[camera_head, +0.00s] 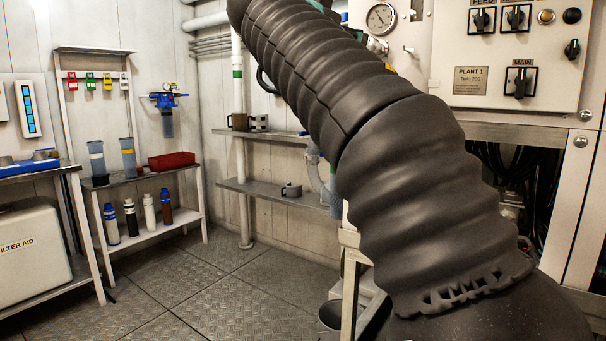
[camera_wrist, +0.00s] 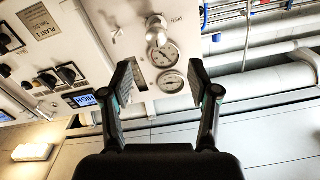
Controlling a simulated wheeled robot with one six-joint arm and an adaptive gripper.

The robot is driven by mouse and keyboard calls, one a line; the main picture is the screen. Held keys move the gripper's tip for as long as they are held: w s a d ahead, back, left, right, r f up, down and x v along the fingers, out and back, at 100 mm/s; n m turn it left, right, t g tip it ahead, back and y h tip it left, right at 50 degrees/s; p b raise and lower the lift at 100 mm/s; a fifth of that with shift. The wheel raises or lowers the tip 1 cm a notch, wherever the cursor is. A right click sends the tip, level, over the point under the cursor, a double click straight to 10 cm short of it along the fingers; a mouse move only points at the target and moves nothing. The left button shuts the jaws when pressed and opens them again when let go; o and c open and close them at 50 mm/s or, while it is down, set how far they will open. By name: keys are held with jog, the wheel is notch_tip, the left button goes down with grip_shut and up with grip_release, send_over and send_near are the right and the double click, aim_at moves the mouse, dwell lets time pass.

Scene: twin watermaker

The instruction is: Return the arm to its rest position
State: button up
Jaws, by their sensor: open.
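My gripper (camera_wrist: 162,92) shows in the wrist view with its two fingers spread apart and nothing between them. Beyond the fingers are the pressure gauges (camera_wrist: 163,55) and a panel with dark knobs (camera_wrist: 70,73); the wrist picture is tilted. In the head view my arm, in a black ribbed sleeve, rises from the lower right to the top centre and covers much of the middle. The gripper itself is out of the head view or hidden there.
The control panel (camera_head: 555,80) with switches stands at right, close to my arm. A gauge (camera_head: 381,18) is behind the arm. Wall shelves (camera_head: 265,190) hold mugs. A rack at left holds bottles (camera_head: 150,212) and a red box (camera_head: 172,161). The floor (camera_head: 220,285) at centre left is clear.

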jog(key=w+a+f+n+g+y, duration=0.1)
jog(key=w+a+f+n+y, duration=0.2)
jog(key=f, duration=0.4)
jog(key=w+a+f+n+y, duration=0.1)
jog(key=a+f+n, duration=0.2)
jog(key=f+n, duration=0.3)
jog(key=s+d+f+n+g+y, duration=0.1)
jog(key=s+f+n+g+y, duration=0.2)
jog(key=f, duration=1.1)
jog(key=s+d+f+m+g+y, duration=0.1)
jog(key=s+d+f, duration=0.3)
jog(key=s+f, duration=0.4)
jog(key=s+d+f+g+y, duration=0.1)
jog(key=s+d+f, duration=0.3)
jog(key=s+f, duration=0.5)
jog(key=s+d+f+m+g+y, duration=0.1)
jog(key=s+d+f+g, duration=0.2)
jog(key=s+f, duration=0.6)
jog(key=shift+s+d+m, duration=0.3)
jog(key=shift+s+d, duration=0.4)
jog(key=shift+s, duration=2.15)
jog(key=shift+f, duration=0.1)
